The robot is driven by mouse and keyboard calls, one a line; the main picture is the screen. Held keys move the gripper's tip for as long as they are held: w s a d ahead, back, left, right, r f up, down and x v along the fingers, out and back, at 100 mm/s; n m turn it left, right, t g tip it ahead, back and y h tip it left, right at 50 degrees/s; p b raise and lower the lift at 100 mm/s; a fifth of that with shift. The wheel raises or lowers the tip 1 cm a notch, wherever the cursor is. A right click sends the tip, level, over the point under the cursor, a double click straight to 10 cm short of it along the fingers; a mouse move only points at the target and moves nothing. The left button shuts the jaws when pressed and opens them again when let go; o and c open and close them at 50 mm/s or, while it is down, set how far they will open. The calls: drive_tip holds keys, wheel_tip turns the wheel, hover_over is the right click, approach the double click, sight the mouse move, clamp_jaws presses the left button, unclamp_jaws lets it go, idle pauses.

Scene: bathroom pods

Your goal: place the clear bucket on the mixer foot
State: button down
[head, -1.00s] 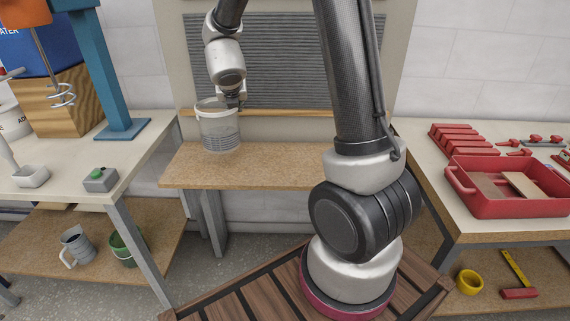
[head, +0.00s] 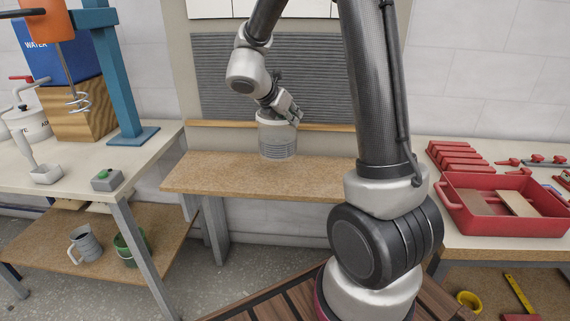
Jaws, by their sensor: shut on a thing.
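My gripper (head: 289,112) is shut on the rim of the clear bucket (head: 277,139). The bucket is upright, with a pale rim and ribbed see-through sides. It is over the middle wooden bench; I cannot tell whether its base touches the bench. The mixer foot (head: 132,138) is a flat teal plate at the column's base, well left of the bucket. The part of the foot in view is bare.
The bench (head: 225,178) has clear room left of the bucket. A wooden block (head: 85,112) stands behind the whisk. A red tray (head: 510,220) stands on the right table.

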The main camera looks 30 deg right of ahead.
sight(288, 139)
wheel_tip(288, 139, down, 9)
drive_tip(key=shift+r, duration=0.15)
idle(0.4)
drive_tip(key=c, duration=1.5)
unclamp_jaws()
drive_tip(key=shift+f, duration=0.2)
drive_tip(key=shift+r, duration=0.1)
